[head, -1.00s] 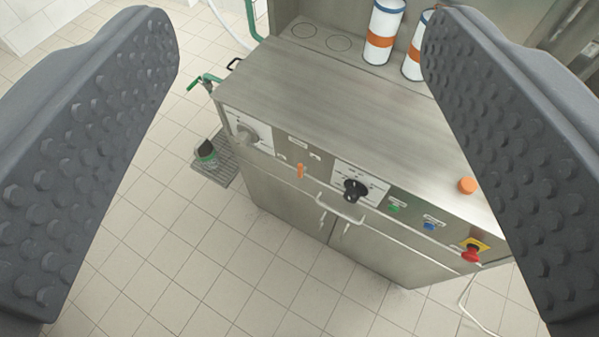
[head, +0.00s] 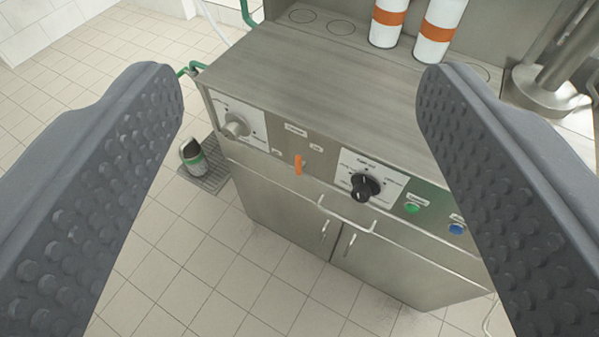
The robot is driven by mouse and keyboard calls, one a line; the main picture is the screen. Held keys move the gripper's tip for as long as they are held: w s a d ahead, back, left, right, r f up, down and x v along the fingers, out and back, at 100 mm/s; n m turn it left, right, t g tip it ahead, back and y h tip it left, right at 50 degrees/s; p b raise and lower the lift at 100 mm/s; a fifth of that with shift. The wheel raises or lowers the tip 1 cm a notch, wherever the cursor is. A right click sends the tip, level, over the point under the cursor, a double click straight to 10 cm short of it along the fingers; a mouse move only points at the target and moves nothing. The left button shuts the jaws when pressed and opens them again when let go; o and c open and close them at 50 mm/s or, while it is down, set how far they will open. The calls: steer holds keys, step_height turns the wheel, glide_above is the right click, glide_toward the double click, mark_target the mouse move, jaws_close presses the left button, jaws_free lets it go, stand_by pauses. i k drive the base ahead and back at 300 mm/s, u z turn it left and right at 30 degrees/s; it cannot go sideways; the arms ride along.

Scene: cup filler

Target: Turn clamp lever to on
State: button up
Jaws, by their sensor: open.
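A small orange lever (head: 298,165) sits on the sloped front panel (head: 322,177) of a steel machine and points down. Small white labels surround it, one above (head: 296,130), one at upper right (head: 316,147) and one at left; their print is too small to read surely. My gripper (head: 299,82) is open and empty, with its two dark studded fingers wide apart at left and right. The lever shows between the fingers, beyond them, and nothing touches it.
A grey knob (head: 236,126) is left of the lever; a black knob (head: 364,187), green button (head: 412,208) and blue button (head: 456,229) are right. A bar handle (head: 345,218) sticks out below. Striped cylinders (head: 437,35) stand behind. A jug (head: 192,156) stands on a grate at left.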

mark_target(301, 163)
steer(key=z, duration=0.05)
steer(key=k, duration=1.15)
steer(key=u, duration=0.8)
steer(key=i, duration=1.3)
steer(key=z, duration=0.5)
